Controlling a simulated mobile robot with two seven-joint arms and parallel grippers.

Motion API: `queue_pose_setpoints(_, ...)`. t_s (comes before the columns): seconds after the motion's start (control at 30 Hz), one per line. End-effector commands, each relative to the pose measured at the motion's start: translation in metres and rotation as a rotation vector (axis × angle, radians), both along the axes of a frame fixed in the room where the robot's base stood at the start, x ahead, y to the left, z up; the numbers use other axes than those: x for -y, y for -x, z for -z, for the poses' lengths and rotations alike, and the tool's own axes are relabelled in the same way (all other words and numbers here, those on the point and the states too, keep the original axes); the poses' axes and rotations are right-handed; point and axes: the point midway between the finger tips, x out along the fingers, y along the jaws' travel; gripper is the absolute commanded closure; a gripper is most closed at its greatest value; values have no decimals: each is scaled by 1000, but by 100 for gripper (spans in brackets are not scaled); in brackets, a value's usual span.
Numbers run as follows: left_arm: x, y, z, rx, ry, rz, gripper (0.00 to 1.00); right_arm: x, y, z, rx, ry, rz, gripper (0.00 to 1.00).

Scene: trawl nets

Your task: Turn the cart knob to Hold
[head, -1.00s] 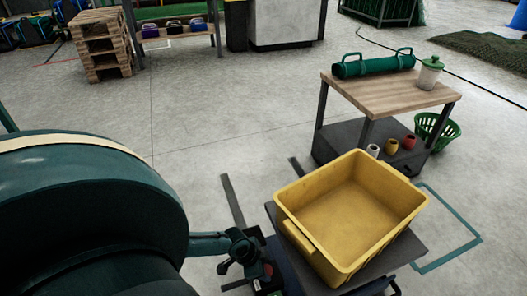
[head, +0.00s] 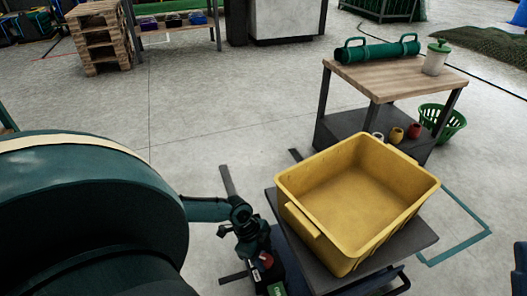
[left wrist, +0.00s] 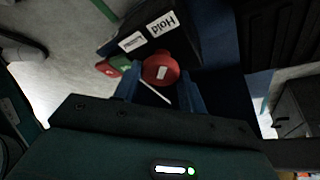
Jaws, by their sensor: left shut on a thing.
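The cart's red knob (head: 266,260) sits on a dark control box at the cart's near left end. In the left wrist view the round red knob (left wrist: 160,70) lies between the two blue fingers of my left gripper (left wrist: 160,92), which is shut on it. A white label reading "Hold" (left wrist: 162,25) is on the panel beside the knob. A second white label (left wrist: 132,41) lies to its left, its text too small to read. In the head view my left gripper (head: 259,253) is at the knob and partly hides it. My right gripper is not seen.
A yellow crate (head: 300,234) stands on the cart's grey deck (head: 405,250). Beyond it is a wooden-topped table (head: 395,83) with a green cylinder and a lidded jar. A green basket (head: 455,124) stands beside the table. The floor left of the cart is open.

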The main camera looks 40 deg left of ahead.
Motion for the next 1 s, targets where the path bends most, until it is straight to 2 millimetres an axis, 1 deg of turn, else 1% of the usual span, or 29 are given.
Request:
queue_pose_setpoints(0.43,2,-1,0,4,2,11,82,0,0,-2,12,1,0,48)
queue_pose_setpoints(0.47,2,-1,0,4,2,11,56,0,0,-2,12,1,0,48)
queue_pose_setpoints(0.6,1,-1,0,3,2,10,45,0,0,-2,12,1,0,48)
queue_pose_setpoints(0.7,1,-1,0,2,1,9,38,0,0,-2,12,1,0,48)
queue_pose_setpoints(0.9,0,0,0,1,1,8,38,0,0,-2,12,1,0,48)
queue_pose_setpoints(1.0,-1,0,-5,1,0,8,38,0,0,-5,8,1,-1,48)
